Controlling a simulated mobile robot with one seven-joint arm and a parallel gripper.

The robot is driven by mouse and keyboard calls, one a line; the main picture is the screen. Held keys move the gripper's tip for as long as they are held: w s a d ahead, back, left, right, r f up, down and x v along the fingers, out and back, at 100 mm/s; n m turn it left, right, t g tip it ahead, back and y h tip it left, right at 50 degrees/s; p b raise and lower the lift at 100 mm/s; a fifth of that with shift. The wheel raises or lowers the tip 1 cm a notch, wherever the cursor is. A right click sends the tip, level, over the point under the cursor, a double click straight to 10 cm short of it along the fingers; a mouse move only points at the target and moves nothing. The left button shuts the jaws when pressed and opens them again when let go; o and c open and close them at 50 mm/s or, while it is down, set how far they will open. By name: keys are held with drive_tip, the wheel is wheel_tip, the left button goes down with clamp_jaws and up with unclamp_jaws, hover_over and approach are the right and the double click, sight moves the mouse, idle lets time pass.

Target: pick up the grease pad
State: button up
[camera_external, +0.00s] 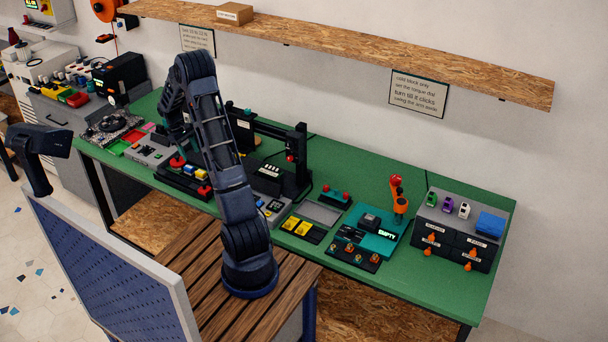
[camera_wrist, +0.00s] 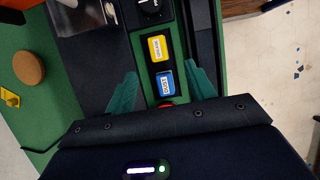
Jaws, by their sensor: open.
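A dark tray in the wrist view (camera_wrist: 150,60) holds a yellow block (camera_wrist: 158,47) and a blue block (camera_wrist: 165,83), each with a white label turned sideways and too small to read surely. A bit of a red thing (camera_wrist: 166,105) shows below the blue one. I cannot tell for sure which is the grease pad. My gripper (camera_wrist: 162,70) is open, its teal fingers on either side of the blue block, with nothing held. In the external view my gripper hangs over the black tray (camera_external: 170,178) left of my arm; the fingers are hard to make out there.
A round cork-coloured disc (camera_wrist: 28,67) and a small yellow piece (camera_wrist: 9,97) lie on the green bench at left in the wrist view. A black frame (camera_external: 299,160) stands right of my arm. A drawer unit (camera_external: 458,235) is at the bench's right end; a shelf (camera_external: 340,45) hangs above.

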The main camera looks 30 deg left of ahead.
hover_over(200, 171)
drive_tip(key=a, duration=0.2)
drive_tip(key=f, duration=0.4)
drive_tip(key=shift+s+f, duration=0.1)
drive_tip(key=shift+s, duration=0.25)
drive_tip(key=shift+w+x, duration=0.1)
drive_tip(key=shift+x, duration=1.3)
drive_tip(key=shift+w+x, duration=0.15)
drive_tip(key=shift+x, duration=1.25)
drive_tip(key=shift+a, duration=0.1)
drive_tip(key=c, duration=1)
